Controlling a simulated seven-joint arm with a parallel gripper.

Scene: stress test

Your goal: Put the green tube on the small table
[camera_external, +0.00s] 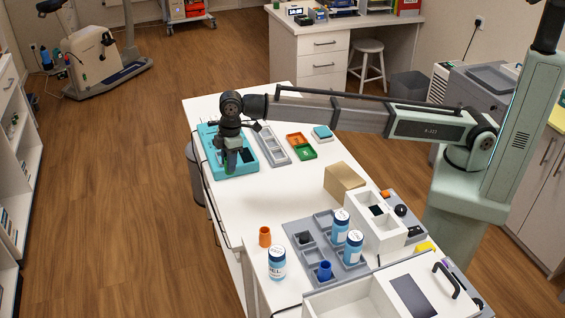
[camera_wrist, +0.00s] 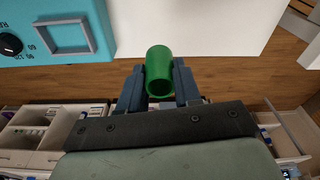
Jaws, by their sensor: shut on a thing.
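My gripper (camera_external: 230,158) is shut on a green tube (camera_wrist: 158,72), a short hollow cylinder with its open end facing the wrist camera. The tube also shows as a small green patch under my gripper in the external view (camera_external: 231,165). It is held over or beside the teal device (camera_external: 212,165) at the left edge of a white table (camera_external: 300,205). In the wrist view, the tube lies across the table's edge, with wooden floor behind it. Which surface is the small table, I cannot tell for sure.
A cardboard box (camera_external: 344,181), a white box (camera_external: 375,222), blue-white bottles (camera_external: 277,264) and an orange tube (camera_external: 265,236) are nearer. The table's middle is clear.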

